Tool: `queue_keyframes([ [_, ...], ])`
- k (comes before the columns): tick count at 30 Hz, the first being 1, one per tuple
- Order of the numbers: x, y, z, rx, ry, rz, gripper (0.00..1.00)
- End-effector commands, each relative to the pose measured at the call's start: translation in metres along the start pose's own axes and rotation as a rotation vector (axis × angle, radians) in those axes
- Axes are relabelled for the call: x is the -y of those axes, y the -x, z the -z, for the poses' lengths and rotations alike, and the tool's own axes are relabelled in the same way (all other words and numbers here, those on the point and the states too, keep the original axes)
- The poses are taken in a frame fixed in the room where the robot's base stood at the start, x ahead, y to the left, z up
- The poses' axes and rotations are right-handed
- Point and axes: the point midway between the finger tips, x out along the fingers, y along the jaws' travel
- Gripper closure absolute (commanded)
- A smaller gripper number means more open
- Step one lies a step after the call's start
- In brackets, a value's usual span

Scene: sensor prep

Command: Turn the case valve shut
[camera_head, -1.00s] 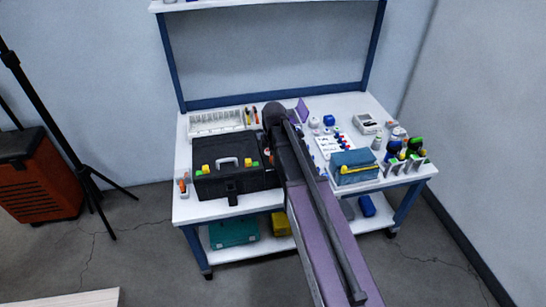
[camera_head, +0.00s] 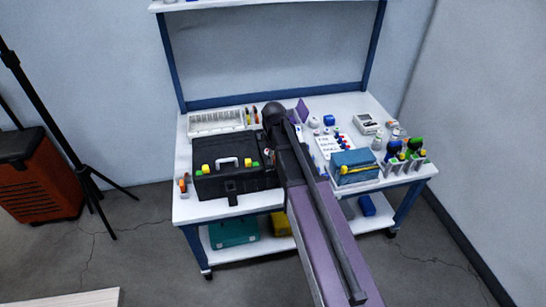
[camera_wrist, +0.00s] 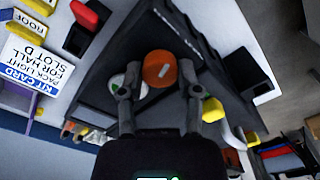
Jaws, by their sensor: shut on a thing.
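The black case (camera_head: 238,184) with a pale handle and yellow and green latches stands on the left half of the bench. In the wrist view its dark lid (camera_wrist: 210,62) fills the middle. The case valve is a round orange knob (camera_wrist: 157,70) with a short white mark, which sits slanted in this view. My gripper (camera_wrist: 163,76) has one finger on each side of the knob and is shut on it. A white and green round part (camera_wrist: 117,86) lies close beside the left finger. In the head view my arm hides the gripper and knob.
A printed card (camera_wrist: 38,58) lies on the bench by the case. A white rack (camera_head: 216,123) stands behind the case. A blue pouch (camera_head: 354,164) and bottles in a holder (camera_head: 405,158) stand on the right. A tripod (camera_head: 62,130) stands left of the bench.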

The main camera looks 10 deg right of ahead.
Motion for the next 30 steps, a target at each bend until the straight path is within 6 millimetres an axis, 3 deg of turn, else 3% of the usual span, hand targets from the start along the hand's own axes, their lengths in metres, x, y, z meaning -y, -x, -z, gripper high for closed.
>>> queue_keyframes([
  [30, 0.0016, -0.0006, -0.0015, 0.004, -0.956, 0.002, 1.0],
])
